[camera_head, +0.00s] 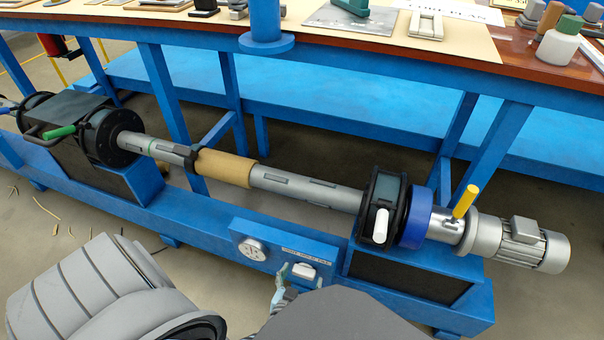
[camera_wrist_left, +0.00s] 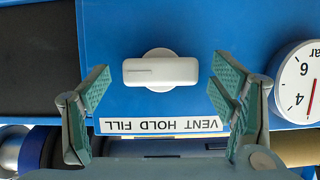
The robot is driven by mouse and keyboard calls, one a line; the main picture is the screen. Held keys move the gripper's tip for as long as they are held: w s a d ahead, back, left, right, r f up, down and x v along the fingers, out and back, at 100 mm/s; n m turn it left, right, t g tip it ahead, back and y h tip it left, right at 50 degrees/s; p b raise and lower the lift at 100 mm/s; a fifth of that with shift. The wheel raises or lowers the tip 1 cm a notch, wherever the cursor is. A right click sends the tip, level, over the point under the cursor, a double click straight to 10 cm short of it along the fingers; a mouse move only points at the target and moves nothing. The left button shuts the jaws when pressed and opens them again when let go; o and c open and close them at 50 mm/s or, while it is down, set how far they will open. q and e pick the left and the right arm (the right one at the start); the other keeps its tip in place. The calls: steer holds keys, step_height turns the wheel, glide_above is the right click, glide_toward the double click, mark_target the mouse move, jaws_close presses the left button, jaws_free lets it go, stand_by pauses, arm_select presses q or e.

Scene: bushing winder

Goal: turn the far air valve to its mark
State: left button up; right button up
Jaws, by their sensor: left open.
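A white air valve knob (camera_head: 303,270) sits on the blue front panel of the machine, under a small printed label. In the left wrist view the knob (camera_wrist_left: 160,71) is a bar with a dark line at its left end, lying level. The label (camera_wrist_left: 160,125) reads VENT HOLD FILL upside down; the line points toward the FILL side. My left gripper (camera_wrist_left: 160,95) is open, with one finger on each side of the knob and clear of it. In the head view the left gripper (camera_head: 283,290) is partly hidden by a grey arm part. My right gripper is not in view.
A round gauge (camera_head: 252,249) is left of the knob, close to one finger in the wrist view (camera_wrist_left: 299,82). Above the panel runs the steel shaft (camera_head: 305,187) with a tan sleeve (camera_head: 225,167). A yellow handle (camera_head: 465,201) and motor (camera_head: 530,245) stand right.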

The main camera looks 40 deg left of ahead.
arm_select(q)
step_height(320, 180, up, 10)
stand_by(0.6)
stand_by(0.4)
